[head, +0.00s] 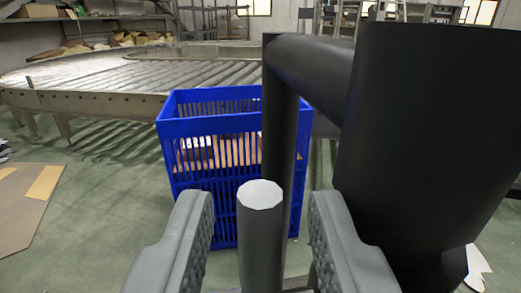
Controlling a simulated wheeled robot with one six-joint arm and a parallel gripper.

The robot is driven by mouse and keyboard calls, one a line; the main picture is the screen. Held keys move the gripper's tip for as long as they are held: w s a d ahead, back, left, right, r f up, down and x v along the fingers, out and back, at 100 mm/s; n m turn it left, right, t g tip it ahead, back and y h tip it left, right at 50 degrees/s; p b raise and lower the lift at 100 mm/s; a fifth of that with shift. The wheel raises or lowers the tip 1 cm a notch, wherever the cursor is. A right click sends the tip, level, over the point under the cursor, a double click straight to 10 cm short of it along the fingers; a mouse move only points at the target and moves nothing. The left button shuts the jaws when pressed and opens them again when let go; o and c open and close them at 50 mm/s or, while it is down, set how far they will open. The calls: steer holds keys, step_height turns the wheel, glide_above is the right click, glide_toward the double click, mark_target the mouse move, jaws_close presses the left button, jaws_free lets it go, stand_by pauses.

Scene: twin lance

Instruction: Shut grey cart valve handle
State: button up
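A grey upright cylinder (260,240) with a pale flat top stands at the lower middle of the head view. It looks like the valve handle, but I cannot be sure. My gripper (260,215) is open, with one ridged finger to the left of the cylinder and one to its right. Gaps show on both sides, so the fingers do not touch it. The cylinder's lower end is hidden at the bottom edge. No cart body can be made out.
A thick black cylinder (425,130) fills the right side, joined by a bent black pipe (310,70) that drops behind the grey cylinder. A blue slatted crate (215,125) stands behind. A roller conveyor (90,95) curves across the back.

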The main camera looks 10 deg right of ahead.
steer(key=shift+w+d, duration=0.15)
steer(key=shift+w, duration=0.75)
jaws_close()
